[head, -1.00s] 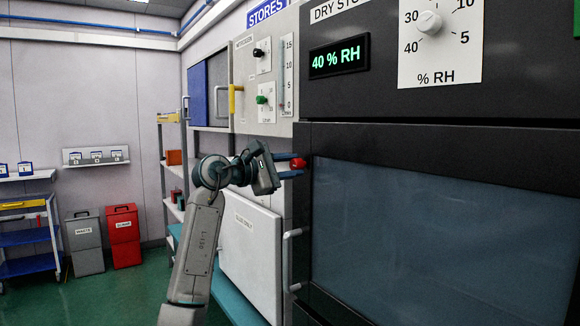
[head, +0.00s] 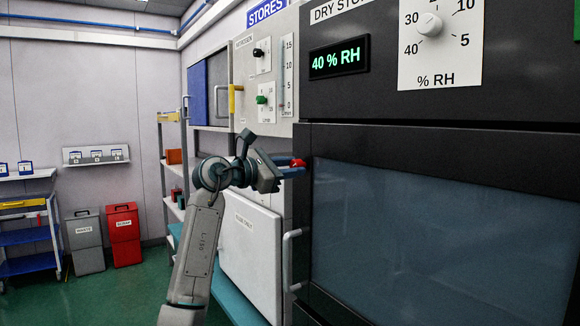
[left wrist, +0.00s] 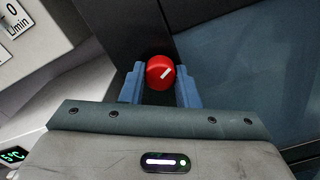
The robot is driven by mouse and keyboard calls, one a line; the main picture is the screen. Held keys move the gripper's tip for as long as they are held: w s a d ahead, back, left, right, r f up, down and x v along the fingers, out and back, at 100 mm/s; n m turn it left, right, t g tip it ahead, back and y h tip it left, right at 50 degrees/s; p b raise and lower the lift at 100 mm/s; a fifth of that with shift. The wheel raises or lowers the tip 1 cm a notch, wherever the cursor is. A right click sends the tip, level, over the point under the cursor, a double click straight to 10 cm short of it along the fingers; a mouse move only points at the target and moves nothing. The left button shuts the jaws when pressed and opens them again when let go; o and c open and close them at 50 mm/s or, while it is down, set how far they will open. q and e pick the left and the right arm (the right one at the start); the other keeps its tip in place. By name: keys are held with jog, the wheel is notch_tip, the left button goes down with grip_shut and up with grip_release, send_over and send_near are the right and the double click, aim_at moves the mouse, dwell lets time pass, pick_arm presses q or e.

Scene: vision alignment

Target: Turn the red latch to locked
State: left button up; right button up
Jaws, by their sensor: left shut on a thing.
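The red latch (left wrist: 160,73) is a round red knob with a white mark, on the dark frame of the dry storage cabinet, left of its glass door. It also shows in the head view (head: 299,163), partly hidden by the fingers. My left gripper (left wrist: 160,88) is shut on the latch, with one blue finger on each side of it. In the left wrist view the white mark slants up to the right. The left gripper also shows in the head view (head: 293,168). My right gripper is not in view.
The cabinet's glass door (head: 440,240) fills the right, with a pale handle (head: 289,255) at its left edge. A display (head: 339,57) reads 40 % RH, beside a white dial (head: 430,24). A white-fronted unit (head: 250,250) stands behind my arm. Green floor is open at left.

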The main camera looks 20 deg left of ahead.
pick_arm(q)
jog(key=n+p, duration=0.1)
jog(key=n, duration=0.5)
jog(key=shift+r+n+p, duration=0.1)
jog(key=shift+n+p, duration=0.2)
jog(key=n+p, duration=0.2)
jog(key=n, duration=0.3)
jog(key=shift+n, duration=0.4)
jog(key=o, duration=1)
jog(key=shift+c, duration=0.2)
jog(key=b+v, duration=0.5)
jog(key=v, duration=0.6)
